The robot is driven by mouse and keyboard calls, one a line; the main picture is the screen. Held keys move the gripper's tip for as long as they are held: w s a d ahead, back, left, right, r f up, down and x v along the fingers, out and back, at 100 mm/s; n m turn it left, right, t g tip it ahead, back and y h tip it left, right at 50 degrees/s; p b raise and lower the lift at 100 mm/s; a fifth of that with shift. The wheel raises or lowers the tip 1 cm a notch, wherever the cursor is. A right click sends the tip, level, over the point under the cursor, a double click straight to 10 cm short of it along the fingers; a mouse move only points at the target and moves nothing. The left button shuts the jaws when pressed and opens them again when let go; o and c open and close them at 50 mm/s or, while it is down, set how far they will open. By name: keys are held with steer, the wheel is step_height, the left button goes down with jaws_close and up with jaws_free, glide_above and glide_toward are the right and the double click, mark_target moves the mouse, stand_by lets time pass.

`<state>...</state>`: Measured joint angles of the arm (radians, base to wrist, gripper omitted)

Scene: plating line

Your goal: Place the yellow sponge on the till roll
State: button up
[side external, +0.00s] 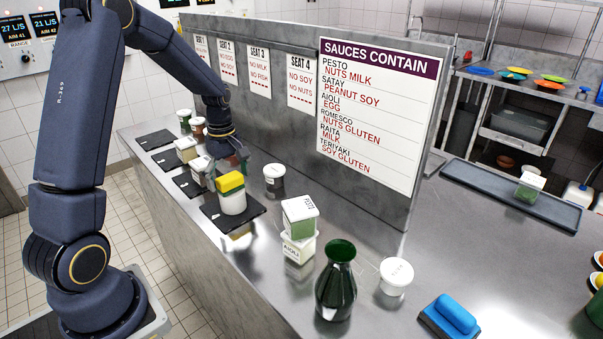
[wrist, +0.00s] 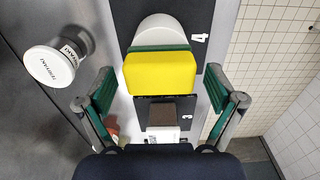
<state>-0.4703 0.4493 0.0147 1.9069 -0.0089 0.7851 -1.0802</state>
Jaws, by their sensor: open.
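The yellow sponge (side external: 231,181), a yellow block with a green layer, sits on top of the white till roll (side external: 233,204). The roll stands upright on the nearest black mat. In the wrist view the sponge (wrist: 160,74) lies between the two fingers, and the rounded white roll (wrist: 160,32) shows past its green edge. My gripper (wrist: 159,90) is open, with a visible gap between each finger and the sponge. In the side view my gripper (side external: 230,161) is just above and behind the sponge, its fingers partly hard to make out.
A black mat (side external: 212,211) bears the roll; other mats with small tubs run farther along the counter. Stacked pesto and aioli tubs (side external: 299,235), a green vase (side external: 337,285) and a partition (side external: 260,105) are nearby.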

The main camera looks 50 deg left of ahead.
mark_target(229, 176)
step_height(229, 176, up, 12)
steer(key=s+d+r+m+t, duration=0.1)
steer(key=s+d+r+m, duration=0.25)
steer(key=d, duration=0.25)
steer(key=s+d+r+m+t, duration=0.2)
steer(key=s+d+r+m, duration=0.1)
steer(key=d+m, duration=0.25)
steer(key=s+d+f+m+t, duration=0.1)
steer(key=s+d+m+t, duration=0.1)
steer(key=s+d+m, duration=0.4)
steer(key=s+m, duration=0.2)
steer(key=m, duration=0.1)
steer(key=shift+s+d+f+t, duration=0.25)
steer(key=shift+d+f+t, duration=0.05)
steer(key=shift+d+f, duration=0.1)
